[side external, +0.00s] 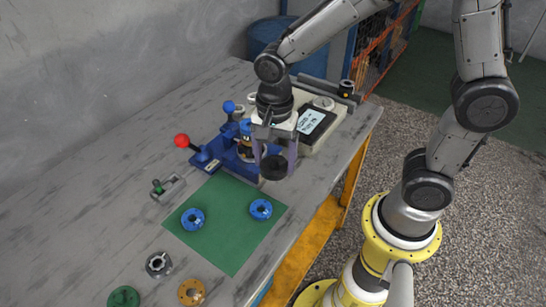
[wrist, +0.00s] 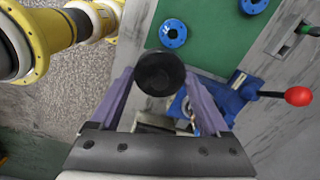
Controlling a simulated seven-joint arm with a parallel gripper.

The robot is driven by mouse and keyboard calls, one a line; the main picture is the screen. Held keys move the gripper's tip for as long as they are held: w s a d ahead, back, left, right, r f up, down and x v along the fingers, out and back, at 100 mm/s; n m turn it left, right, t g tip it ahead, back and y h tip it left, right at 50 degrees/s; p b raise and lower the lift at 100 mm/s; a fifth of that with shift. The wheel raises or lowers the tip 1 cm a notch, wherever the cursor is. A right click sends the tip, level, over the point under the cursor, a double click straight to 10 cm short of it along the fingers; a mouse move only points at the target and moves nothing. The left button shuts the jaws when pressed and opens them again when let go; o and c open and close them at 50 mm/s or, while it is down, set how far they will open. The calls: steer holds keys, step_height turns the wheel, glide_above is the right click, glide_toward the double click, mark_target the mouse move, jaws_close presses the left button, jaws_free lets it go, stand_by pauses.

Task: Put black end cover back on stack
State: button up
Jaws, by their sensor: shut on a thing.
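The black end cover (side external: 274,167) is a round black disc between the purple fingers of my gripper (side external: 275,160). In the wrist view the cover (wrist: 160,73) sits between the fingertips of my gripper (wrist: 162,78), which is shut on it and holds it above the bench. The blue fixture (side external: 228,150) stands just left of and behind the cover in the side view. A part of the stack, with blue and tan pieces (side external: 246,135), shows at the fixture, partly hidden by my gripper. In the wrist view the fixture (wrist: 225,100) is partly hidden by the fingers.
A green mat (side external: 226,228) bears two blue rings (side external: 193,219) (side external: 260,209). A red-knobbed lever (side external: 182,141) sticks out left of the fixture. A scale with a display (side external: 312,120) stands behind. Grey, orange and green round parts (side external: 159,264) lie at the front. The bench's left side is clear.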

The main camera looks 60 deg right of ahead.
steer(key=shift+r, duration=0.2)
steer(key=shift+w+r, duration=0.1)
steer(key=shift+r, duration=0.5)
